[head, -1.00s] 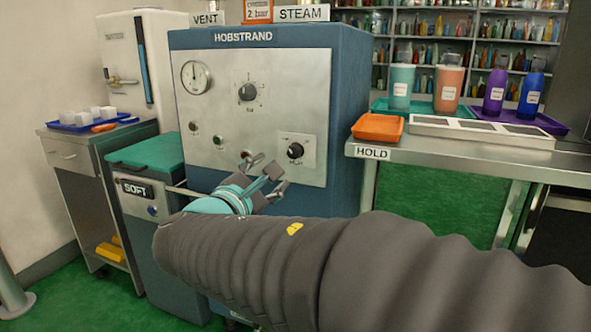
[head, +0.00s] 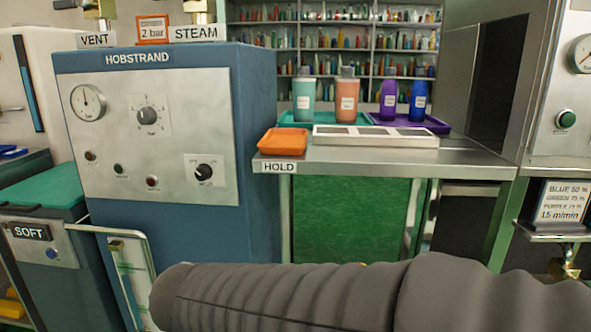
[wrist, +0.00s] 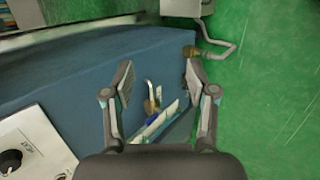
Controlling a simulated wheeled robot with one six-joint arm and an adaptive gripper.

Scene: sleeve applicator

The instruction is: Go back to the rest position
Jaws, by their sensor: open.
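My gripper (wrist: 158,85) shows in the wrist view with its two fingers spread apart and nothing between them. It hangs in front of the blue side of the Hobstrand machine (head: 250,150), seen from close by and at a tilt. In the head view the gripper is out of sight; only my dark ribbed arm crosses the bottom of the picture. The machine's grey panel with gauge and knobs stands at the left in the head view. A corner of that panel with a black knob (wrist: 10,160) shows at the lower left of the wrist view.
The steel HOLD table (head: 400,160) stands right of the machine, with an orange tray (head: 283,141), a white framed rack (head: 375,137) and several bottles. The green-lidded SOFT unit (head: 45,190) is at left. A sign stand (head: 560,205) is at far right. Green floor lies below.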

